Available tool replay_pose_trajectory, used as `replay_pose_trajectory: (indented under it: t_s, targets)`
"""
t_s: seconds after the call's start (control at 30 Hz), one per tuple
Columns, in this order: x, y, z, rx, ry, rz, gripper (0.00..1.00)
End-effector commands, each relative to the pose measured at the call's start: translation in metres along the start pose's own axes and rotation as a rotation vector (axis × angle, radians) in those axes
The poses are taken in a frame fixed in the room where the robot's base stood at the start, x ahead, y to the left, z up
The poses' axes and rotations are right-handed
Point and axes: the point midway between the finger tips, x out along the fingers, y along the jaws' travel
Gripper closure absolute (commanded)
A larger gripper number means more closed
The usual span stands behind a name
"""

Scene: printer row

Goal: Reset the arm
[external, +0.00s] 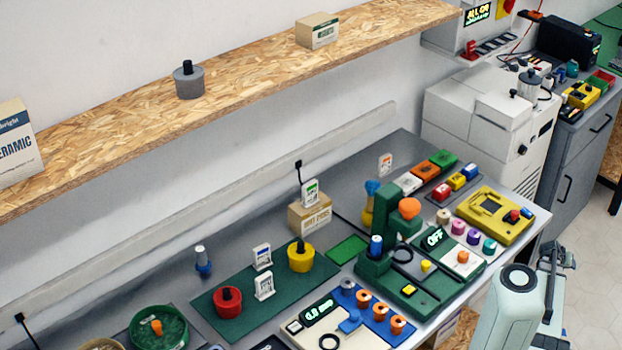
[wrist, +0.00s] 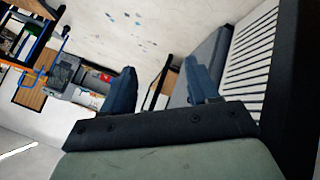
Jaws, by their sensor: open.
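My gripper (wrist: 162,88) is open in the wrist view. Its two dark blue fingers stand apart with nothing held between them. In the external view my pale arm rises at the lower right, beside the front edge of the grey bench (external: 400,147). The gripper end there is small and partly hidden, so its jaws cannot be read in that view. The wrist camera looks sideways across the room, and the printer parts on the bench do not show clearly in it.
A green machine (external: 375,268) with an orange knob, a yellow box (external: 494,215) and a blue tray (external: 372,325) crowd the bench. A white cabinet (external: 490,118) stands behind. A chipboard shelf (external: 245,75) runs above.

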Motion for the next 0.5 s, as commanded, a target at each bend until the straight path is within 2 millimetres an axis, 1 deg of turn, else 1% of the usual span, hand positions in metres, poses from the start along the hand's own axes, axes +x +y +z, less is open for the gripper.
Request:
replay_pose_trajectory:
  t_s: [0.03,0.23,0.37,0.4,0.47,0.5]
  targets:
    - [0.004,-0.013,0.021,-0.009,-0.035,-0.013,0.4]
    - [0.008,-0.066,0.096,-0.045,-0.177,-0.076,0.4]
    - [0.002,-0.103,0.148,-0.084,-0.284,-0.13,0.4]
    - [-0.001,-0.114,0.165,-0.097,-0.319,-0.148,0.4]
    - [-0.006,-0.131,0.191,-0.119,-0.372,-0.175,0.4]
    - [-0.011,-0.141,0.207,-0.134,-0.407,-0.192,0.4]
